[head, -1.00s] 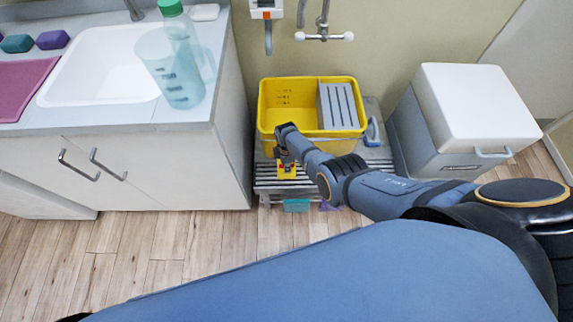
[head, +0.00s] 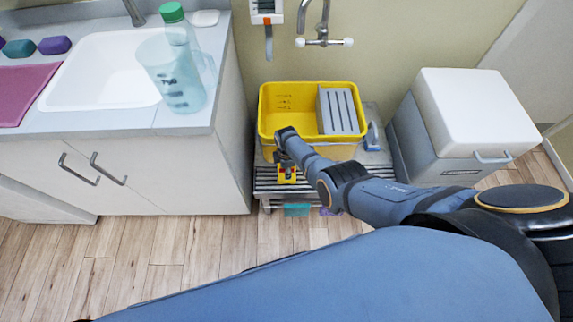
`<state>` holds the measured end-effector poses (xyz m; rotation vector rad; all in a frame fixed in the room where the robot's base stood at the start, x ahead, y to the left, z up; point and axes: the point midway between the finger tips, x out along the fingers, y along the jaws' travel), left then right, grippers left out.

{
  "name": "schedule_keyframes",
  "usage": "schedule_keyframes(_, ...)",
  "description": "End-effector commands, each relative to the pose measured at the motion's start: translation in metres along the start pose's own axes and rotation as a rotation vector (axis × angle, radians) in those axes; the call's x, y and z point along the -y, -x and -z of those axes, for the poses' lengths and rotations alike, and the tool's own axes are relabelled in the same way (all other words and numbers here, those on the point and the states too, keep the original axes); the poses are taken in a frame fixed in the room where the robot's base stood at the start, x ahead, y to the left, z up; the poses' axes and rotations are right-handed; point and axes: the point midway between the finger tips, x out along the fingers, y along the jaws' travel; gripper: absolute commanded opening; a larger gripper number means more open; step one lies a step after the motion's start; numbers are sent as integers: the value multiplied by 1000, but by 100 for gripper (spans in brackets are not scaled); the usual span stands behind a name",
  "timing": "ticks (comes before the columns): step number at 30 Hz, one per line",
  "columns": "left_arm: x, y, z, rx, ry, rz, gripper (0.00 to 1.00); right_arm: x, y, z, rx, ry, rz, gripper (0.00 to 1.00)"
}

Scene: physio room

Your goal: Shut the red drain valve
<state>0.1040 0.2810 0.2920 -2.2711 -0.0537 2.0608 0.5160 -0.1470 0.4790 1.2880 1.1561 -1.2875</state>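The yellow bucket (head: 303,136) stands on a slatted grey rack below the wall tap. A small yellow fitting (head: 288,178) with a bit of red, likely the drain valve, shows low in front of the bucket. My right arm reaches in from the right, and its gripper (head: 284,160) points down at the bucket's front, right at this fitting. The wrist and the gripper hide part of the fitting. The fingers are too small and dark to tell if they are open, shut or touching the red part. My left gripper is not in view.
A counter with a white sink (head: 102,70), a clear jug (head: 172,82) and a green-capped bottle (head: 176,25) is at left. A white-lidded grey bin (head: 478,108) stands right of the rack (head: 264,190).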

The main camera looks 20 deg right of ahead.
Motion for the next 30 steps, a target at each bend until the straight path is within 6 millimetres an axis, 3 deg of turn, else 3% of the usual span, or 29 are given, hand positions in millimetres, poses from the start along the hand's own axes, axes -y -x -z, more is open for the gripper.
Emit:
schedule_keyframes(8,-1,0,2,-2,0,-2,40,1,29,0,-1,0,-3,41)
schedule_keyframes(19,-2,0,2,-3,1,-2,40,0,102,0,-1,0,-2,41)
schedule_keyframes(24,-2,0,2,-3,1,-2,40,1,116,0,0,0,1,41)
schedule_keyframes(30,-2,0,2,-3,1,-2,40,1,118,0,0,1,1,41)
